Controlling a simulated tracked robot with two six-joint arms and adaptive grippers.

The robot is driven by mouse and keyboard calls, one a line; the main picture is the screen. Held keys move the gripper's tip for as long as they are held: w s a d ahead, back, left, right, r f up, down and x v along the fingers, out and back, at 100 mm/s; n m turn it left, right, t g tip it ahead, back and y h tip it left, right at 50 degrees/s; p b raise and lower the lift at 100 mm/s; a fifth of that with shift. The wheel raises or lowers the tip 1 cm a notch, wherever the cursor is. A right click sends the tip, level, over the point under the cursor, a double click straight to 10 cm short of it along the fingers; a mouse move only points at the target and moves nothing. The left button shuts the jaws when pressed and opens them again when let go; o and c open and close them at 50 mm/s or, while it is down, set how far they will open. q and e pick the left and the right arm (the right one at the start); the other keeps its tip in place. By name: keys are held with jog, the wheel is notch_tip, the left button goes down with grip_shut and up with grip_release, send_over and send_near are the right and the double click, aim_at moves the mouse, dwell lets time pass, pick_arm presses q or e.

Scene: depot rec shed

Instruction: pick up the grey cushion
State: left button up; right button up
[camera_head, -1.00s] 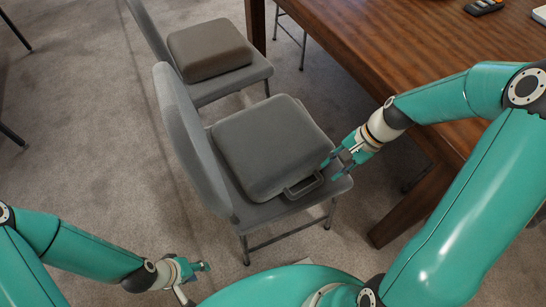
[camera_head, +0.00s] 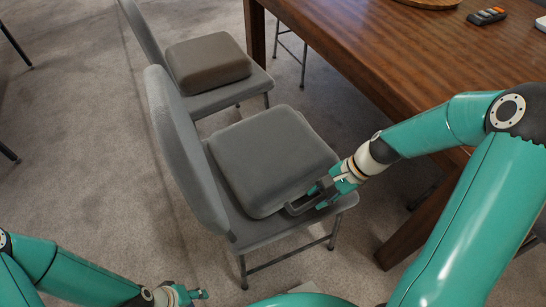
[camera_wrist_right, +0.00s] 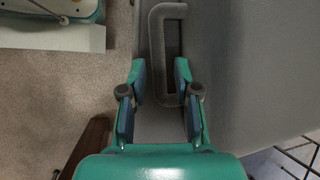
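The grey cushion (camera_head: 268,155) lies on the seat of the nearer grey chair (camera_head: 185,150), with a grey loop handle (camera_head: 299,208) at its front edge. My right gripper (camera_head: 318,193) is at that handle, beside the cushion's near right corner. In the right wrist view my right gripper (camera_wrist_right: 158,80) is open, with the lower end of the handle (camera_wrist_right: 157,50) between its fingers. The cushion (camera_wrist_right: 250,70) fills the right of that view. My left gripper (camera_head: 195,295) is low at the bottom edge, away from the chair, its fingers too small and cut off to judge.
A brown cushion (camera_head: 208,60) lies on a second grey chair (camera_head: 147,42) behind. A wooden table (camera_head: 400,60) stands close on the right, under my right arm, with a remote (camera_head: 487,16) on it.

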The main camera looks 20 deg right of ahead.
aim_at(311, 203)
jog(key=b+x, duration=0.2)
jog(key=x, duration=0.3)
jog(key=shift+a+f, duration=0.1)
jog(key=shift+a, duration=0.05)
grip_shut()
